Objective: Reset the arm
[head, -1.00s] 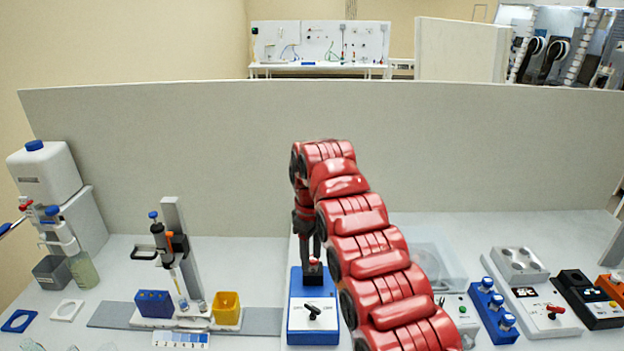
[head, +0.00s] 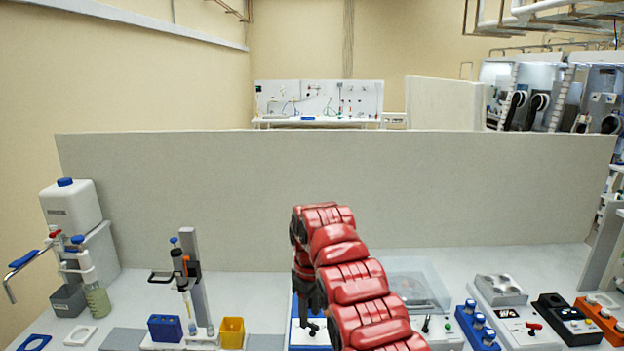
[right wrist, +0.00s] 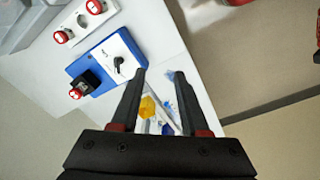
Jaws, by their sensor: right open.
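My red right arm (head: 352,275) rises from the bottom of the head view and bends over at its top. My right gripper (head: 308,292) hangs down there, partly hidden by the arm, in front of a blue and white box (head: 303,333) with a black lever. In the right wrist view the right gripper (right wrist: 160,75) is open with nothing between its fingers. The blue and white box (right wrist: 112,62) shows beyond the fingertips, to their left. My left gripper is not in view.
A pipette stand (head: 190,270), a blue rack (head: 165,328) and a yellow cup (head: 232,333) stand left of the arm. A clear-lidded device (head: 425,275), blue vial rack (head: 477,325) and several control boxes stand right. A grey panel (head: 230,190) closes the bench's back.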

